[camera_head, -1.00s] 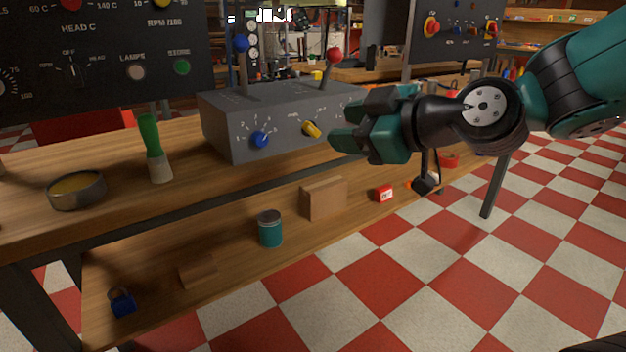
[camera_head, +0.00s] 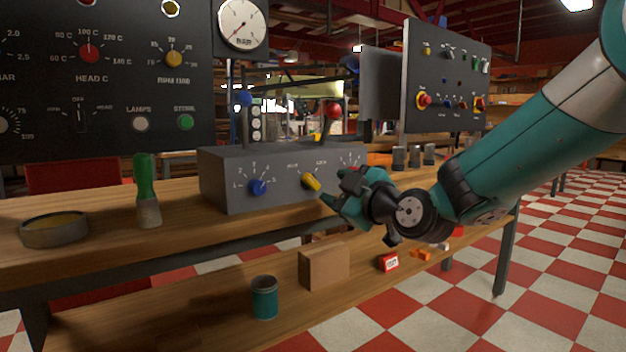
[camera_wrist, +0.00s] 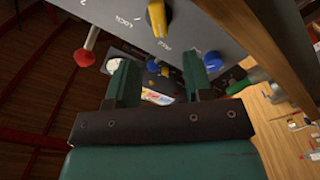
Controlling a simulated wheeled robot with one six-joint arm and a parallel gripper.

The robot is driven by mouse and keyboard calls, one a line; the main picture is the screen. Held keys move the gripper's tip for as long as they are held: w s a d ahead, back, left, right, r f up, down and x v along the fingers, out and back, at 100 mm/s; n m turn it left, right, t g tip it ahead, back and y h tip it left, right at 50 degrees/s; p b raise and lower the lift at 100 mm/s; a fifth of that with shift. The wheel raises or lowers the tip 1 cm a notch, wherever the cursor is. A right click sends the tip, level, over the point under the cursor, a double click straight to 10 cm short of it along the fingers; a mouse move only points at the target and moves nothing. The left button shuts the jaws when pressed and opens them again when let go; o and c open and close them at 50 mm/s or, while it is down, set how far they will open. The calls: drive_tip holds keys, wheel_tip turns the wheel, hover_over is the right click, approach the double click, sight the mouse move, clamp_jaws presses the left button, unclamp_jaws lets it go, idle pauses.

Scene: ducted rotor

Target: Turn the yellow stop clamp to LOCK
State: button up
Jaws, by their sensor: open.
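The yellow stop clamp (camera_head: 312,182) is a small elongated knob on the front of the grey control box (camera_head: 225,190). It slants from upper left to lower right, its upper end towards the left of its two labels. In the wrist view the clamp (camera_wrist: 157,18) shows at the top, with LOCK to its left and FREE just below it; its lower end points towards FREE. My gripper (camera_head: 330,200) is just right of and slightly below the clamp in the head view. In the wrist view its two fingers (camera_wrist: 158,78) are apart with nothing between them, clear of the clamp.
A blue knob (camera_head: 257,187) sits left of the clamp on the same face. Blue-topped (camera_head: 245,98) and red-topped (camera_head: 333,110) levers rise from the box. A green-handled brush (camera_head: 147,190) and a round tin (camera_head: 54,230) stand on the bench at left.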

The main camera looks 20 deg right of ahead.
sight(312, 181)
drive_tip(key=x, duration=0.8)
drive_tip(key=shift+c, duration=0.5)
